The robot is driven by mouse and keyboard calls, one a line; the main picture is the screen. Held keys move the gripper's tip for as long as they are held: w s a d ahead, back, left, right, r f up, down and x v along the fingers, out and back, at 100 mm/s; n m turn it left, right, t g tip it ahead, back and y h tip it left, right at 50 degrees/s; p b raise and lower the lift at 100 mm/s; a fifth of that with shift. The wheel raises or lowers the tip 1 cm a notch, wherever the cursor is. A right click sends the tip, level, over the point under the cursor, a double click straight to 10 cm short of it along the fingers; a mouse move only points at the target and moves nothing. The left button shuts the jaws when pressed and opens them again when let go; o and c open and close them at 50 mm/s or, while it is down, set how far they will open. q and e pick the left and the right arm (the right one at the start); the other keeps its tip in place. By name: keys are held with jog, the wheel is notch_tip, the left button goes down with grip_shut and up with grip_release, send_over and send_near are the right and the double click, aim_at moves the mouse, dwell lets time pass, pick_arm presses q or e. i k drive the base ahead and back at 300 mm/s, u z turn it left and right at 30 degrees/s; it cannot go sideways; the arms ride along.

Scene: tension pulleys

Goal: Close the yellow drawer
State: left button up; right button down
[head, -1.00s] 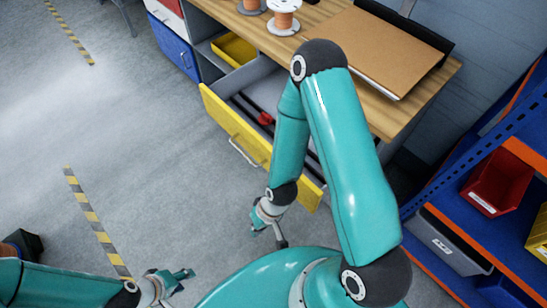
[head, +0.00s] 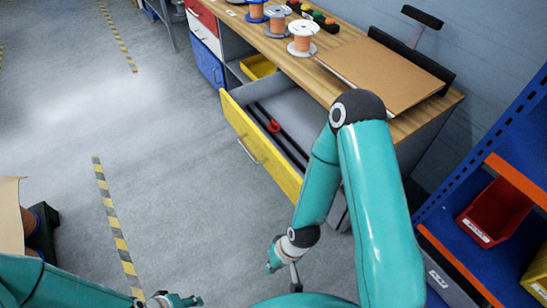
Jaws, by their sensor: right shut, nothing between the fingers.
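The yellow drawer (head: 258,150) stands pulled out of the wooden-topped workbench (head: 402,123). Its front has a pale bar handle, and a red and dark tool lies inside it. My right gripper (head: 283,264) hangs in front of and below the drawer's right end, apart from it. It is shut and empty. My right arm covers the drawer's right end. My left gripper (head: 178,301) is at the bottom edge, well away from the drawer and partly cut off; its jaws are too small to read.
A blue drawer (head: 205,62) and a small yellow bin (head: 258,67) are beside the open drawer. Wire spools (head: 303,38) and a brown board (head: 385,72) lie on the bench. A blue rack with a red bin (head: 495,212) stands right. The floor left of the drawer is clear.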

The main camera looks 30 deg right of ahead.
aim_at(285, 153)
jog(key=u, duration=0.15)
jog(key=i, duration=0.85)
jog(key=z, duration=0.05)
